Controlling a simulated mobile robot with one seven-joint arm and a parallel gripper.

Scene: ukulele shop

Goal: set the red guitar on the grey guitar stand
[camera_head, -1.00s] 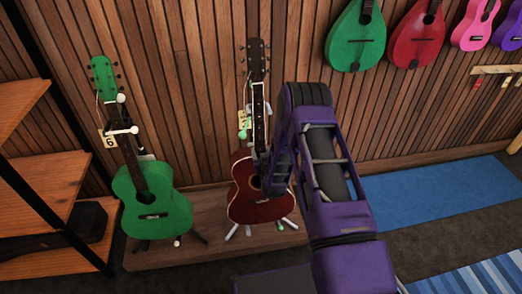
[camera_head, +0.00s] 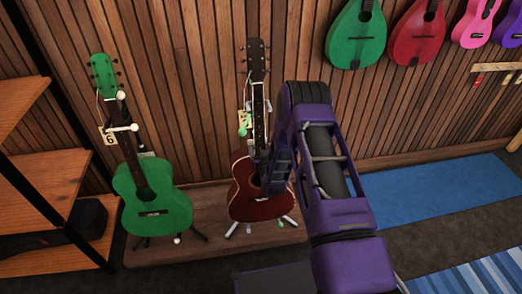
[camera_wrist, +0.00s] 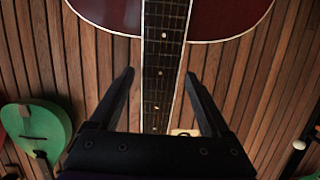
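The red guitar (camera_head: 252,203) stands upright on the grey guitar stand (camera_head: 289,221), whose pale feet show under the body; the rest of the stand is mostly hidden. My gripper (camera_head: 262,160) is in front of the guitar's neck, just above the body, and partly covers its right side. In the wrist view the red guitar's body (camera_wrist: 225,15) is at the top, and its dark neck runs down between my two fingers (camera_wrist: 158,90). The fingers are spread wide, with a visible gap on each side of the neck. My gripper is open and holds nothing.
A green guitar (camera_head: 150,200) stands on another stand to the left, on the same wooden platform (camera_head: 205,245). Wooden shelves (camera_head: 50,180) are at the far left. Green and red teardrop-shaped instruments (camera_head: 356,35) hang on the slatted wall. Blue matting (camera_head: 440,195) covers floor at right.

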